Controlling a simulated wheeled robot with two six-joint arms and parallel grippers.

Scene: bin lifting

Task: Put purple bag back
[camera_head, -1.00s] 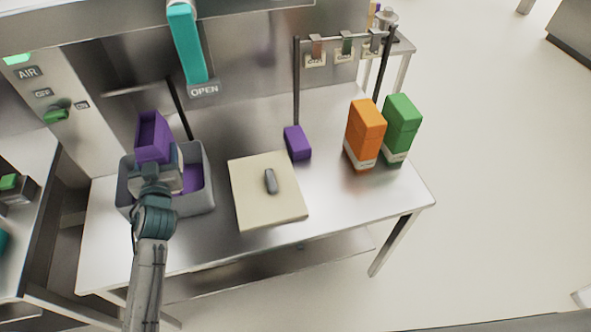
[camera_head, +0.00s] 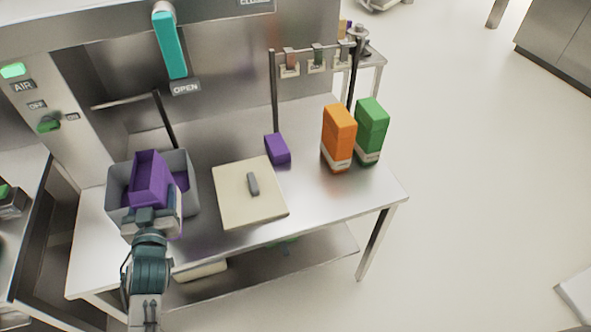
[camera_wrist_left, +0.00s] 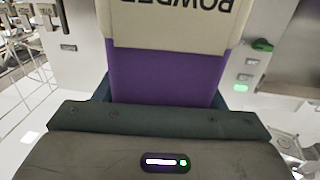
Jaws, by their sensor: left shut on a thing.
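A purple bag (camera_head: 148,172), open at its top, is held over the grey bin (camera_head: 192,207) at the left of the table. My left gripper (camera_head: 152,207) is shut on the bag at its near side. In the left wrist view the purple bag (camera_wrist_left: 165,75) fills the middle, with a pale label reading "POWDER" upside down. The gripper's dark jaw (camera_wrist_left: 155,118) lies across its near end. Purple content (camera_head: 181,181) shows inside the bin, partly hidden by the bag. My right gripper is not in view.
A cream board (camera_head: 235,205) with a small grey object (camera_head: 253,184) lies right of the bin. A small purple block (camera_head: 277,149) is behind it. An orange bag (camera_head: 339,130) and a green bag (camera_head: 372,128) stand upright at the right. The table's front right is clear.

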